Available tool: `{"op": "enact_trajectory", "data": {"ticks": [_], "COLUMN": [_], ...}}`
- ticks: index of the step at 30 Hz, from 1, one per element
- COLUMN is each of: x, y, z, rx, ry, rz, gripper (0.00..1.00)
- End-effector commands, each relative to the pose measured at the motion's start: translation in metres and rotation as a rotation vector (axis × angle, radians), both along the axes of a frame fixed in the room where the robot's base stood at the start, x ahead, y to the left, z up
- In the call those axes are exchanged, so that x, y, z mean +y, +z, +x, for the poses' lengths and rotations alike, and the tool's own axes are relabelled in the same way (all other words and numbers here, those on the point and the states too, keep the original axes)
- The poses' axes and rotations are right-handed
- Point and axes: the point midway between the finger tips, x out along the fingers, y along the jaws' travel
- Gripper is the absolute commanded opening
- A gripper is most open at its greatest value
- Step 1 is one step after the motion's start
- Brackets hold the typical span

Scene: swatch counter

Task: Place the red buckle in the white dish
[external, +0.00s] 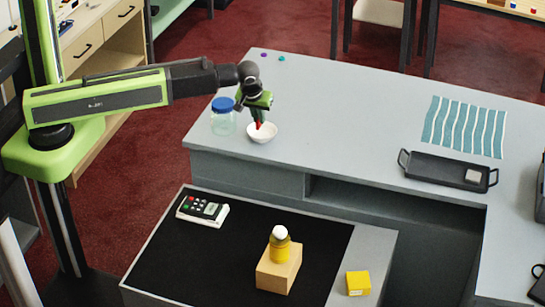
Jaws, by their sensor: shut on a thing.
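The white dish (262,135) is a small round bowl near the left edge of the grey counter. My gripper (259,119) points down over it from the end of my outstretched arm. The gripper is shut on the red buckle (259,126), a small red piece showing between the fingers, over the dish. I cannot tell whether the buckle touches the inside of the dish. The fingertips partly cover the buckle.
A clear jar with a blue lid (223,117) stands just left of the dish. A black tray (447,172) and a striped teal cloth (464,127) lie at the right. Two small dots, purple and teal (281,58), lie behind. The counter's middle is clear.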

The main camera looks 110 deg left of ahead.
Motion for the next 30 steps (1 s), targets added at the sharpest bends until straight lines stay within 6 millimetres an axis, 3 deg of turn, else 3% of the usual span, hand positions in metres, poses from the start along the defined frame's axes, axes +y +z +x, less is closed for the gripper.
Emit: {"op": "enact_trajectory", "data": {"ticks": [1,7,13,20,30], "x": [0.014,0.040,0.041,0.041,0.040], "y": [-0.015,-0.026,-0.030,-0.068,-0.068], "z": [0.000,-0.005,-0.006,-0.006,-0.006], "rx": [0.000,-0.001,-0.001,-0.001,-0.001], "ry": [0.003,0.001,-0.001,0.000,0.000], "rz": [0.000,0.000,0.000,0.000,0.000], "gripper": [0.00,0.00,0.00,0.00,0.00]}}
